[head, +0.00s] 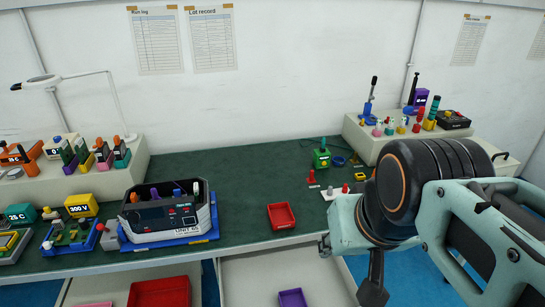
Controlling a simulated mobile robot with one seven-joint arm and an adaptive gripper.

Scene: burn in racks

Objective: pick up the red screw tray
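A small red tray (281,216) sits on the dark green table mat, a little right of the picture's middle. It looks empty and lies flat. My gripper (374,286) shows only in part at the lower right, as a dark piece pointing down below my arm. It is to the right of the red tray and apart from it. My arm hides most of the gripper, so I cannot see both fingers or whether they are open.
Beneath the table are a larger red bin (160,293) and a purple bin (292,298). The mat around the tray is clear.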

